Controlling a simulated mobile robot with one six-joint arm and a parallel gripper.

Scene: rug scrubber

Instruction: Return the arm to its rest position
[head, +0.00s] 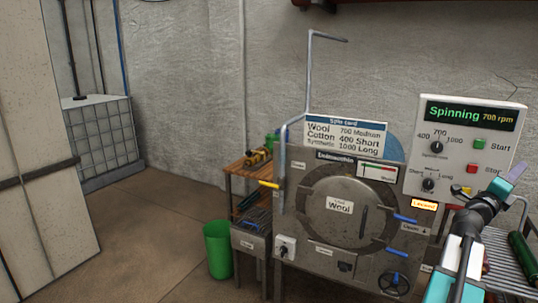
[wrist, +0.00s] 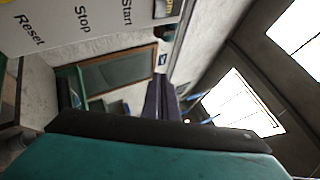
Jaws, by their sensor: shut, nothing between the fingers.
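My arm (head: 463,252) reaches up from the lower right of the head view, in front of the machine's right side. My gripper (head: 517,171) is raised at its end, in front of the control box (head: 472,138) and near its right edge by the Start and Stop buttons. In the wrist view my gripper (wrist: 161,98) shows as dark fingers close together, with nothing between them. The control box (wrist: 85,22) shows there at the upper left, turned on its side, with Reset, Stop and Start labels. Its display reads "Spinning 700 rpm" in the head view.
The machine (head: 340,215) has a round door labelled Wool and a lit amber label (head: 424,205). A spin card (head: 346,138) stands on top beside a tall bent pipe (head: 309,80). A rack with a green roller (head: 523,258) is right of my arm. A green bin (head: 218,250) stands left; floor beyond is clear.

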